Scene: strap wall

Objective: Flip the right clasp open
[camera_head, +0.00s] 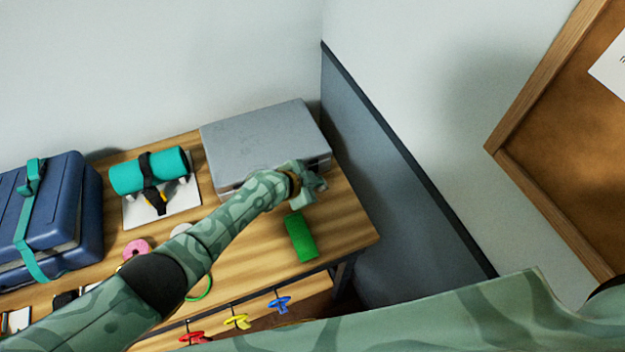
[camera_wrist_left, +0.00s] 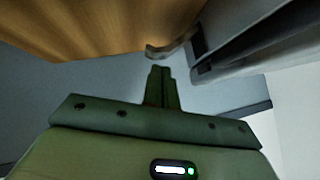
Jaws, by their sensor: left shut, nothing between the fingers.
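A grey hard case (camera_head: 262,135) lies closed on the wooden table, against the back wall. My left gripper (camera_head: 314,184) is at the right end of the case's front side and covers the right clasp's area in the head view. In the left wrist view, my left gripper's fingers (camera_wrist_left: 160,74) are shut together and empty. Just beyond their tips, a small curved lever (camera_wrist_left: 168,49), which looks like the clasp, sticks out from the case (camera_wrist_left: 240,48). I cannot tell if the fingers touch it. My right gripper is out of view.
A green block (camera_head: 300,237) lies on the table (camera_head: 343,228) in front of the case. A teal roll (camera_head: 128,178) and a strapped blue case (camera_head: 68,205) stand to the left. Coloured clips (camera_head: 238,321) hang at the front edge. A grey wall panel (camera_head: 385,190) bounds the right.

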